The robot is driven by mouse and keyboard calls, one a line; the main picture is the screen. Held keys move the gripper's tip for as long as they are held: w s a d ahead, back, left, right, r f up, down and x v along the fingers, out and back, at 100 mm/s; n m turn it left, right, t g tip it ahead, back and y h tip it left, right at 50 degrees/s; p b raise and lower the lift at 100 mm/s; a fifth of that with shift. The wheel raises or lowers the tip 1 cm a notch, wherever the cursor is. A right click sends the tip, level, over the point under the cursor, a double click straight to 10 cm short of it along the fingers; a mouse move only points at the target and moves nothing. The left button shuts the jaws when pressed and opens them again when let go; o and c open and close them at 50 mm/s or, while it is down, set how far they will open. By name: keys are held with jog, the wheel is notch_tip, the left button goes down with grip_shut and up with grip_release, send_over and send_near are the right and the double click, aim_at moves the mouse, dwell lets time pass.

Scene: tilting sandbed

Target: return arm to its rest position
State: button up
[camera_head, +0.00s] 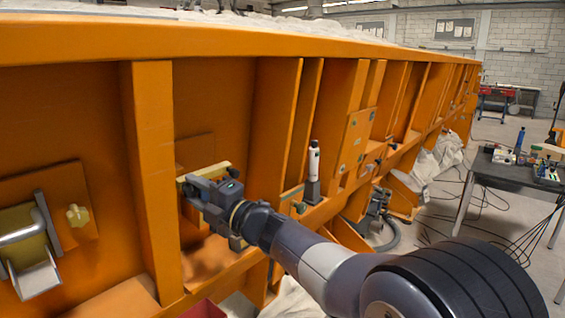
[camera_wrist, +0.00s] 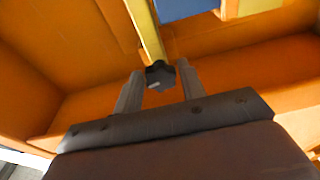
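My arm reaches from the lower right of the head view into a bay of the orange sandbed wall (camera_head: 152,165). My gripper (camera_head: 188,186) is inside that bay, near a yellowish bar end and the panel behind it. In the wrist view my gripper (camera_wrist: 159,76) has its two grey fingers apart. A dark knob (camera_wrist: 160,74) on the end of a yellow bar (camera_wrist: 145,28) appears between the fingertips. Gaps show on both sides of it, so the fingers do not seem to touch it. The knob's depth relative to the fingertips is unclear.
Orange ribs stand on both sides of the bay, close to my gripper. A white-and-dark bottle-shaped tool (camera_head: 313,172) stands on the ledge to the right. A metal roll holder (camera_head: 30,245) is on the wall at left. A dark table (camera_head: 510,172) stands at right, with cables on the floor.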

jog(key=n+h, duration=0.1)
jog(key=n, duration=0.3)
jog(key=shift+r, duration=0.15)
jog(key=shift+n, duration=1.4)
jog(key=shift+h, duration=0.3)
